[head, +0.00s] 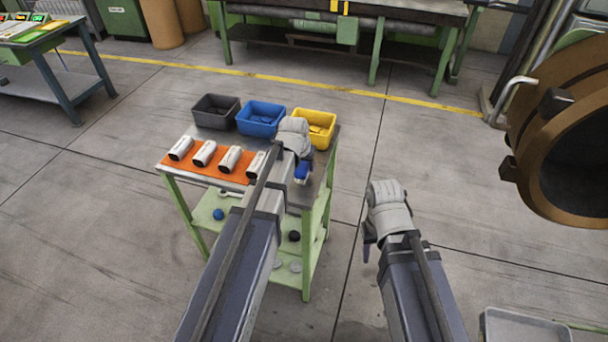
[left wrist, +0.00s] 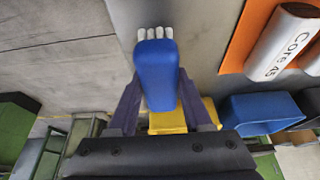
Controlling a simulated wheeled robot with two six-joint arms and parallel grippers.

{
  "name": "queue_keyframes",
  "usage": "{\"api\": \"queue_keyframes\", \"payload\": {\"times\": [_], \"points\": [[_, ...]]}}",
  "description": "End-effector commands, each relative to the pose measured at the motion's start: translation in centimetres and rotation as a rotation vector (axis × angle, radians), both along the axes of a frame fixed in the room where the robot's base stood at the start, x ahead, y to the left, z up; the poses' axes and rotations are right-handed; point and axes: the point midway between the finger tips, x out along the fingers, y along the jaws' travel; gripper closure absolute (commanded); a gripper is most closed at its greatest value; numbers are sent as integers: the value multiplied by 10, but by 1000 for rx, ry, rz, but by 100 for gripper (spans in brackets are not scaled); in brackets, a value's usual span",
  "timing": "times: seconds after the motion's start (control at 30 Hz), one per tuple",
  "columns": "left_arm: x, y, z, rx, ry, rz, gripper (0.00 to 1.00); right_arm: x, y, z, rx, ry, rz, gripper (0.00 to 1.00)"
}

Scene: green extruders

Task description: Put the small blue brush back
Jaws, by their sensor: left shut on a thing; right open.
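The small blue brush (head: 302,168) has a blue body and white bristles. In the left wrist view the brush (left wrist: 157,72) lies between the two fingers of my left gripper (left wrist: 158,100), bristles pointing away from the palm. In the head view my left gripper (head: 303,160) is shut on it over the right part of the cart top. I cannot tell whether the bristles touch the top. My right gripper (head: 369,240) is open and empty, right of the cart, over the floor.
The green cart (head: 177,203) carries a dark grey bin (head: 216,110), a blue bin (head: 261,118) and a yellow bin (head: 323,118) along its back. Several white cylinders (head: 229,158) lie on an orange mat (head: 203,180). The lower shelf (head: 245,232) holds small round items. A large brown ring (head: 525,160) is at right.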

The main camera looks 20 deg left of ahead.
Motion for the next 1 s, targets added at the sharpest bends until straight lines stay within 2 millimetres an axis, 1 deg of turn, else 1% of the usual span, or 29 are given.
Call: {"api": "queue_keyframes", "payload": {"times": [0.03, 0.2, 0.27, 0.5, 0.67, 0.7, 0.93, 1.0], "points": [[0, 0, -11, 0, 0, 0, 100, 0, 0, -11, 0, 0, 0, 50], [0, 0, -31, 0, 0, 0, 100, 0, 0, -31, 0, 0, 0, 50], [0, 0, -33, 0, 0, 0, 100, 0, 0, -33, 0, 0, 0, 50], [0, 0, -30, 0, 0, 0, 100, 0, 0, -30, 0, 0, 0, 50], [0, 0, -35, 0, 0, 0, 100, 0, 0, -35, 0, 0, 0, 50], [0, 0, -33, 0, 0, 0, 46, 0, 0, -33, 0, 0, 0, 50], [0, 0, -33, 0, 0, 0, 20, 0, 0, -33, 0, 0, 0, 50], [0, 0, -33, 0, 0, 0, 20, 0, 0, -33, 0, 0, 0, 50]]}}
